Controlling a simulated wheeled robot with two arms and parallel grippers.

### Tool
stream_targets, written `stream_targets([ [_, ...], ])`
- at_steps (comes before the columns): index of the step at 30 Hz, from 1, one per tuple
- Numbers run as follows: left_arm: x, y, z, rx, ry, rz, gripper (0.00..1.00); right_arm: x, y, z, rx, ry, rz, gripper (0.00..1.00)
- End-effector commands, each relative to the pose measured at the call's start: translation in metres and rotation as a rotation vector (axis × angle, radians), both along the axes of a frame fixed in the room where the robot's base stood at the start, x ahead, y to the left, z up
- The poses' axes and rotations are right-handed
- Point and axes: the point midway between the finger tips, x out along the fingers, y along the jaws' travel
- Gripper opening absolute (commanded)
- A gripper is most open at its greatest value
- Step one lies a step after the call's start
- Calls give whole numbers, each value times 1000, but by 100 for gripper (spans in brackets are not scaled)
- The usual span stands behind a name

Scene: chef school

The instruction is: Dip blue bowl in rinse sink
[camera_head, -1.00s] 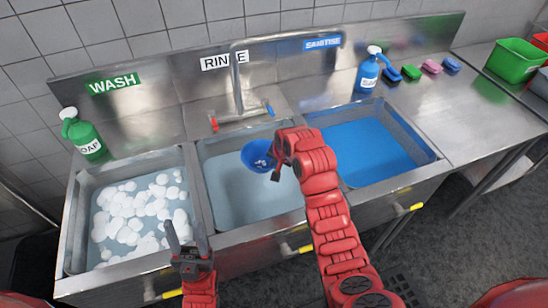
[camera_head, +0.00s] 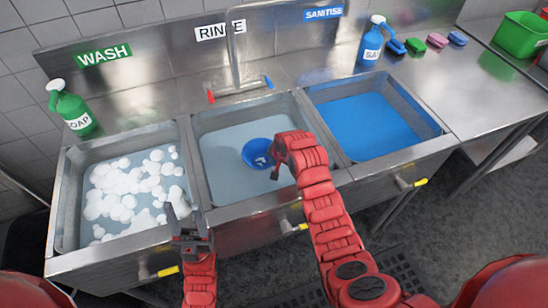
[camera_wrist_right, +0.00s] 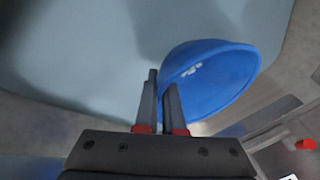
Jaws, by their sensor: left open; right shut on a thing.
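The blue bowl (camera_head: 256,151) is inside the rinse sink (camera_head: 215,200), the middle basin, which holds pale water. My right gripper (camera_head: 276,170) is shut on the bowl's rim; in the right wrist view its fingers (camera_wrist_right: 164,95) pinch the edge of the tilted bowl (camera_wrist_right: 220,80). Small white marks show inside the bowl. I cannot tell how deep the bowl sits or whether it touches the water. My left gripper (camera_head: 183,222) is open and empty, near the front edge between the wash and rinse sinks.
The wash sink (camera_head: 65,215) with white foam is at left, the sanitise sink (camera_head: 335,150) with blue liquid at right. A faucet (camera_head: 236,65) rises behind the rinse sink. A green soap bottle (camera_head: 72,108), a blue bottle (camera_head: 373,42) and several sponges (camera_head: 437,40) stand around.

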Motion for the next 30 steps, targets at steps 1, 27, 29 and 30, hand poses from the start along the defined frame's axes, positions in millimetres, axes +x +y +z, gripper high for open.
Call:
stream_targets([
  [1,0,0,-7,0,0,0,50,-1,0,-11,0,2,-1,0],
  [27,0,0,-63,0,0,0,50,0,-1,-116,-2,3,-1,0],
  [29,0,0,-65,0,0,0,50,0,-1,-119,-2,3,-1,0],
  [30,0,0,-65,0,0,0,50,0,-1,-121,-2,3,-1,0],
])
